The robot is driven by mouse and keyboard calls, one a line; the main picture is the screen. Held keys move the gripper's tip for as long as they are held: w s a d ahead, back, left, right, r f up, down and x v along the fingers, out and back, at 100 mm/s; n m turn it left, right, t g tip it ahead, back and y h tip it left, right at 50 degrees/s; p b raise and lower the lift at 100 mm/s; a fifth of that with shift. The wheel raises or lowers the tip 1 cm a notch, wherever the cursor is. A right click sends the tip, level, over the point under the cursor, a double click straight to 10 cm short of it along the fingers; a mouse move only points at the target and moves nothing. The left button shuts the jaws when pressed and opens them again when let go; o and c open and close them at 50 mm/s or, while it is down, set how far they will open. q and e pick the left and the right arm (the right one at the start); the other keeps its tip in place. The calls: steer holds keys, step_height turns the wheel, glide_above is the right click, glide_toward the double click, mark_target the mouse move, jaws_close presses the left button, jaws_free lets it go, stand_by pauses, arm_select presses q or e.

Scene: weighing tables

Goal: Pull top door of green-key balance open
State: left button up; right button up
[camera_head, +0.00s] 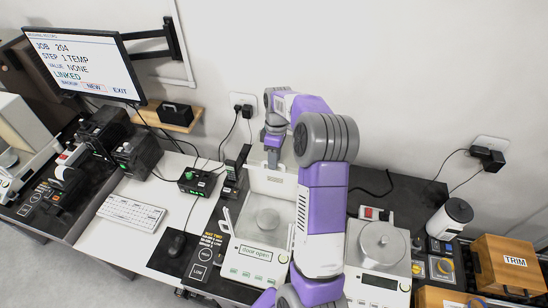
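A white balance (253,262) stands on the dark table in the middle, with a row of small green-marked keys on its front. Its display reads "door open". Its round pan (268,219) shows from above inside the chamber. The clear top door is hard to make out against the white. My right arm reaches up and over the balance's right side and hides part of it. My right gripper (272,158) points down at the chamber's back top edge. I cannot tell whether it touches the door or how far its fingers are apart. My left gripper is out of view.
A second balance (382,248) with a bare round pan stands right of my arm. Wooden boxes (508,264) and a white cylinder (450,218) stand farther right. The wall is close behind my gripper.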

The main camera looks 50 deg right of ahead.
steer(key=shift+r, duration=0.1)
step_height(320, 180, up, 7)
steer(key=d, duration=0.1)
steer(key=shift+w, duration=0.35)
steer(key=shift+d, duration=0.1)
stand_by(0.5)
